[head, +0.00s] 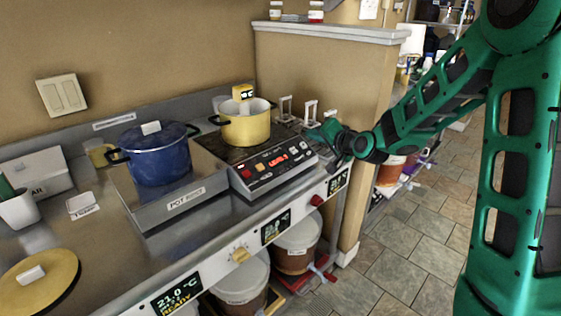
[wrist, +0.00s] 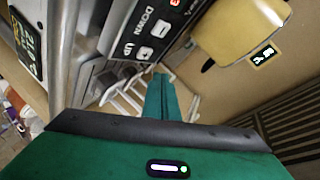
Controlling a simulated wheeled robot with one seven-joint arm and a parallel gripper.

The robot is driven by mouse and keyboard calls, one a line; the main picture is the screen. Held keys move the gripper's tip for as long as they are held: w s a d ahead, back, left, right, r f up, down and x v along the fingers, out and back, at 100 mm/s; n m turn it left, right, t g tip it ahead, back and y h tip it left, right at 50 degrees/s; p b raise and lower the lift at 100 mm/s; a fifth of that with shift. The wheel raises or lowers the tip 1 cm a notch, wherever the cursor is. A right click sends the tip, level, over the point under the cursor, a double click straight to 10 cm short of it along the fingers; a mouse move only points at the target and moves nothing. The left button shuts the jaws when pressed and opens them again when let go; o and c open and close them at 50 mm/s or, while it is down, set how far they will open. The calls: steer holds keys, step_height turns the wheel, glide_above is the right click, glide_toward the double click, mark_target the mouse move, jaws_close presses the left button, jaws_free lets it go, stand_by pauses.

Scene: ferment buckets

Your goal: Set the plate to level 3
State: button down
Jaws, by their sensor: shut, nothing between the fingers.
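The hot plate (head: 237,156) stands on the steel counter, with a sloped black control panel (head: 272,170) at its front. Its red display (head: 278,159) shows a level, but the digit is too small to read surely. In the wrist view I see an UP button (wrist: 146,52) and a DOWN button (wrist: 160,28). A yellow pot (head: 245,130) sits on the plate; it also shows in the wrist view (wrist: 235,30). My gripper (head: 316,132) is shut and empty at the panel's right end. Its fingers (wrist: 160,77) appear just past the UP button; I cannot tell whether they touch anything.
A blue lidded pot (head: 158,158) stands on the pot rest (head: 181,204) left of the plate. White racks (head: 310,110) stand behind my gripper. A low wall (head: 315,75) rises behind. Lidded buckets (head: 298,245) sit under the counter. The floor at right is open.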

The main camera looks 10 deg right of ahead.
steer(key=r, duration=0.1)
steer(key=s+r, duration=0.1)
steer(key=d+r, duration=0.1)
steer(key=shift+s+r, duration=0.25)
steer(key=shift+s, duration=0.05)
stand_by(0.5)
steer(key=s+d+f+n+g+h, duration=0.1)
steer(key=s+d+f+g+h, duration=0.2)
steer(key=s+d, duration=0.55)
steer(key=s+d+f+n+g+h, duration=0.1)
steer(key=s+d+f+g+h, duration=0.25)
steer(key=s, duration=0.85)
steer(key=s+d+g+y, duration=0.1)
steer(key=s+d+g, duration=0.1)
steer(key=s, duration=1.1)
steer(key=s+d+g+y, duration=0.1)
steer(key=s+d+g, duration=0.2)
steer(key=s, duration=1.1)
steer(key=shift+f+m+g, duration=0.2)
steer(key=shift+m+g, duration=0.1)
steer(key=shift+g, duration=0.95)
steer(key=shift+s, duration=0.1)
